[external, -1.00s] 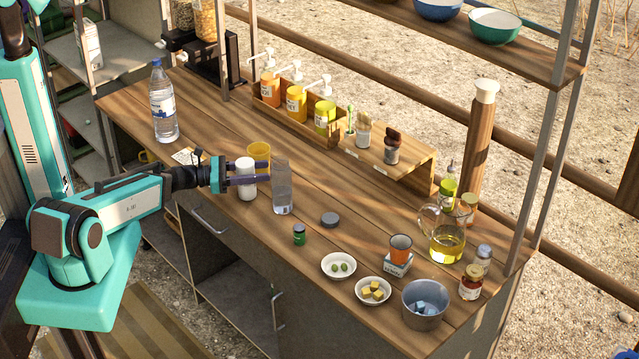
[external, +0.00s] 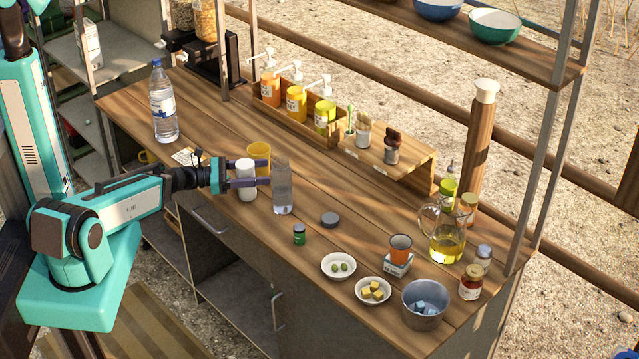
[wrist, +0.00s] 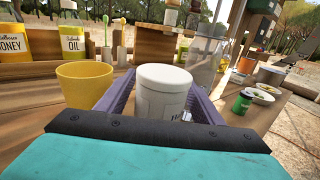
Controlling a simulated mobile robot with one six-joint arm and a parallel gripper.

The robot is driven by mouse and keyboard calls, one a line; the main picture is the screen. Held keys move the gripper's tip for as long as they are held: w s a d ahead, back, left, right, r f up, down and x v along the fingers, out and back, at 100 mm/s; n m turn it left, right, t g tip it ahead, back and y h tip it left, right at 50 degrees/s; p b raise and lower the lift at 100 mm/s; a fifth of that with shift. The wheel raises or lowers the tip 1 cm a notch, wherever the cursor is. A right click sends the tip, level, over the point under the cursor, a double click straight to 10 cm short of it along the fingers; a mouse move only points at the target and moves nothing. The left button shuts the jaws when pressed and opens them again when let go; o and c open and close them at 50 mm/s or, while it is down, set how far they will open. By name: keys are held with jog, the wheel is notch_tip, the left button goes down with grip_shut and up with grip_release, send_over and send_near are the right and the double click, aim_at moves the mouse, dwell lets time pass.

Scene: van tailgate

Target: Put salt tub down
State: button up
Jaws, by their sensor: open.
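The salt tub (external: 246,181) is a white cylinder standing upright on the wooden counter (external: 220,130), near its front edge. My gripper (external: 255,172) is open, with its two purple fingers on either side of the tub. In the wrist view the tub (wrist: 163,92) stands between the fingers (wrist: 163,100), with part of a printed label showing low on its side. Its lower part is hidden behind my gripper body there. I cannot tell whether a finger touches it.
A yellow cup (external: 259,157) stands close behind the tub. A tall clear glass (external: 282,188) stands just right of my fingertips. Free counter lies left, toward the water bottle (external: 163,103).

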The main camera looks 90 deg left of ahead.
jog(key=shift+r, duration=0.15)
jog(key=s+b, duration=0.1)
jog(key=s, duration=0.1)
jog(key=s+b, duration=0.1)
jog(key=s, duration=0.1)
jog(key=s+d, duration=0.1)
jog(key=s, duration=0.2)
jog(key=shift+d+b, duration=0.1)
jog(key=shift+b, duration=0.3)
jog(key=shift+s+p, duration=0.35)
jog(key=shift+s+d+r+p, duration=0.1)
jog(key=shift+s+p, duration=0.45)
jog(key=shift+s, duration=0.25)
jog(key=shift+s+d+p, duration=0.25)
jog(key=shift+s+p, duration=0.2)
jog(key=shift+s, duration=0.85)
jog(key=shift+a, duration=0.1)
